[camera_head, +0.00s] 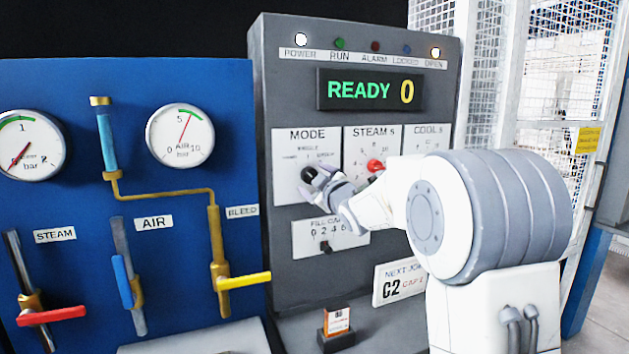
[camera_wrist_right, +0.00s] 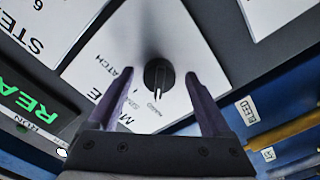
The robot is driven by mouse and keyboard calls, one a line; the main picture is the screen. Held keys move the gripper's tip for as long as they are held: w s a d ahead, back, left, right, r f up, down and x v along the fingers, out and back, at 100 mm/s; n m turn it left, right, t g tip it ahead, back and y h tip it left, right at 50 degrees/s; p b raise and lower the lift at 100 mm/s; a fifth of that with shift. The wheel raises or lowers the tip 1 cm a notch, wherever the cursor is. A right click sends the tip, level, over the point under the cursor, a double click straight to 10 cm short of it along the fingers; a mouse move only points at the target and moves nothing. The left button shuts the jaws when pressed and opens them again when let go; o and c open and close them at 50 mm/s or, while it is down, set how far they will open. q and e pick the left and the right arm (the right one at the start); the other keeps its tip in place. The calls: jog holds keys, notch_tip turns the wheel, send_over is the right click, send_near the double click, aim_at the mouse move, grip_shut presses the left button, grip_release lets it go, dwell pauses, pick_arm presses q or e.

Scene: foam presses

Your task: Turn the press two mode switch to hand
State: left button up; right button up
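The mode switch is a dark round knob (camera_head: 308,173) on the white MODE plate (camera_head: 287,188) of the grey press panel. In the right wrist view the knob (camera_wrist_right: 158,73) shows a pointer bar aimed down the picture, toward a small label that seems to read HAND. A BATCH label lies to its left. My right gripper (camera_head: 324,178) is at the knob in the head view, hiding part of it. In the wrist view its fingers (camera_wrist_right: 160,98) are spread, one on each side of the knob, with gaps visible. My left gripper is not in view.
The STEAM S plate (camera_head: 357,146) with a red knob (camera_head: 375,165) sits right of the MODE plate. The FILL plate (camera_head: 340,234) is below. A READY 0 display (camera_head: 370,91) is above. Left is a blue panel (camera_head: 180,265) with gauges and valve handles.

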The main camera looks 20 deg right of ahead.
jog(key=s+b, duration=0.3)
jog(key=s, duration=0.7)
jog(key=shift+s+d, duration=0.2)
jog(key=shift+s, duration=0.05)
